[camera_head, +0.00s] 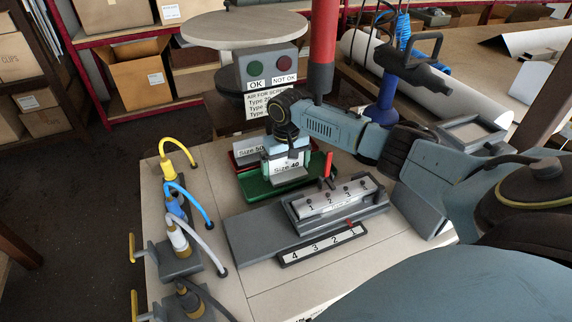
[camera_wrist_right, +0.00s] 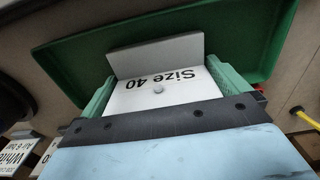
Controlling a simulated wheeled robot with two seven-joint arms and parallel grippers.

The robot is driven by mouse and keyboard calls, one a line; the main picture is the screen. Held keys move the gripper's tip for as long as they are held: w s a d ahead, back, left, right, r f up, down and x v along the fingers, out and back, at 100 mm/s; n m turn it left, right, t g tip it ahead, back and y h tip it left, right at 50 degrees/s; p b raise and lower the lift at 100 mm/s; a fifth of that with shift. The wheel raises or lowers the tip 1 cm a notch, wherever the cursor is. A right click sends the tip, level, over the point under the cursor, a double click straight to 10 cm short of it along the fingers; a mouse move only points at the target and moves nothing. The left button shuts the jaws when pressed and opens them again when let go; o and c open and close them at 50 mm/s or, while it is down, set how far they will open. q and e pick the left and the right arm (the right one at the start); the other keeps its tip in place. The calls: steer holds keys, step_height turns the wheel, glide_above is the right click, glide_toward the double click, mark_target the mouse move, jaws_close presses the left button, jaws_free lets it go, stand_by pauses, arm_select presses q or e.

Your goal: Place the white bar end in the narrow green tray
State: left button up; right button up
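The green tray (camera_head: 252,188) lies on the table behind the grey fixture, and its floor fills much of the right wrist view (camera_wrist_right: 75,52). My right gripper (camera_head: 287,172) is low over this tray, pointing down. Its pale green fingers show in the right wrist view (camera_wrist_right: 158,68), with a plain light grey-white block, the bar end (camera_wrist_right: 155,54), spanning between their tips. The block also shows in the head view (camera_head: 289,179). I cannot tell whether it touches the tray floor. A white "Size 40" sign (camera_wrist_right: 160,92) shows between the fingers. My left gripper is out of view.
A red tray (camera_head: 236,160) with a "Size 50" sign sits just behind the green one. The fixture (camera_head: 335,205) with a numbered white bar and a red upright pin stands close in front. Cabled connectors (camera_head: 178,205) line the left edge. A black tool (camera_head: 410,65) stands back right.

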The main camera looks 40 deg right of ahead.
step_height(320, 180, up, 12)
steer(key=shift+f+p, duration=0.2)
steer(key=shift+p, duration=0.9)
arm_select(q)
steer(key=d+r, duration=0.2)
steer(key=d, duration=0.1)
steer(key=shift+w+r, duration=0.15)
arm_select(e)
steer(key=shift+r, duration=0.35)
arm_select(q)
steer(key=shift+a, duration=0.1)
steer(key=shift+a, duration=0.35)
